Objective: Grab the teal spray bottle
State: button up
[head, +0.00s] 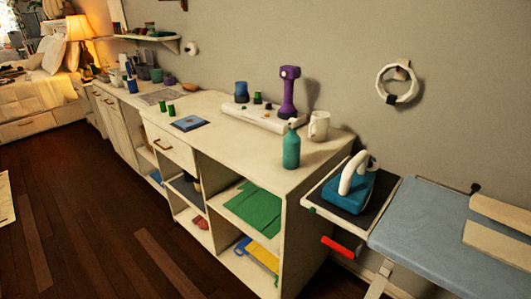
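The teal spray bottle (291,149) stands upright near the right front corner of the white cabinet's top (225,135). A white mug (319,126) is close behind it to the right. A white flat piece (252,117) lies on the top just behind and left of the bottle. The bottle's front and left sides are clear. My gripper is not in the head view.
A blue iron (352,187) sits on a dark pad to the right, beside an ironing board (440,225). A blue flat item (189,123) lies left. Dark wooden floor (90,215) is open in front.

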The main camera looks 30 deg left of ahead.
aim_at(291, 141)
jog(key=u, duration=1.3)
jog(key=i+j, duration=0.7)
jog(key=j, duration=0.25)
jog(key=i+j, duration=0.3)
jog(key=j, duration=0.15)
